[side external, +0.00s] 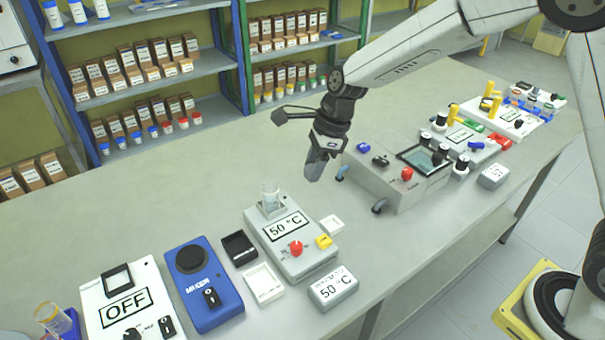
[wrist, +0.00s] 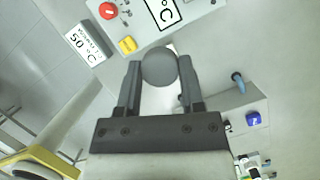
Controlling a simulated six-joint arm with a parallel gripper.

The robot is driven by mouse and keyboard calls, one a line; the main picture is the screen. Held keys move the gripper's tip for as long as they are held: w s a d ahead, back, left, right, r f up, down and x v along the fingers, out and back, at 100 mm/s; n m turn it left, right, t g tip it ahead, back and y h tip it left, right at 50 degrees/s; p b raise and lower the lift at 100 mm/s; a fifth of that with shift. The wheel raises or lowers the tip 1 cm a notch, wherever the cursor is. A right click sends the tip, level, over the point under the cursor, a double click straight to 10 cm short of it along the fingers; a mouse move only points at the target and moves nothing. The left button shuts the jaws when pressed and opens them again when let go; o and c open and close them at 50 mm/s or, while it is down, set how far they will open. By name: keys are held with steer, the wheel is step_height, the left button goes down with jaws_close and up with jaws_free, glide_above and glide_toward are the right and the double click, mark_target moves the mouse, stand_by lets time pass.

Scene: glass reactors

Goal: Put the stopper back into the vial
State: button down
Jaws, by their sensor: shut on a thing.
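My gripper (wrist: 160,75) is shut on a grey round stopper (wrist: 160,67), which sits between the two fingertips in the wrist view. In the side view my gripper (side external: 314,172) hangs above the bench, to the right of and higher than the 50 °C device. A clear glass vessel (side external: 269,193), possibly the vial, stands upright at the back of that white-grey device (side external: 262,232). The gripper and the vessel are apart. The stopper cannot be made out in the side view, and the vessel is not seen in the wrist view.
A grey box with a dark screen (side external: 425,158) stands right of my gripper. A blue device (side external: 200,285), a white OFF device (side external: 110,283) and small trays (side external: 264,283) stand to the left. A small 50 °C display (side external: 333,288) is in front. The bench behind is clear.

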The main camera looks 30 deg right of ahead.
steer(key=w+a+r, duration=0.1)
steer(key=w+a, duration=0.4)
steer(key=w, duration=0.3)
steer(key=shift+w+a, duration=0.15)
steer(key=shift+a, duration=0.25)
steer(key=shift+f, duration=0.1)
steer(key=shift+f, duration=1.8)
steer(key=shift+f, duration=1.6)
stand_by(1.0)
jaws_free()
stand_by(0.5)
steer(key=shift+r, duration=0.1)
step_height(320, 180, up, 7)
stand_by(1.5)
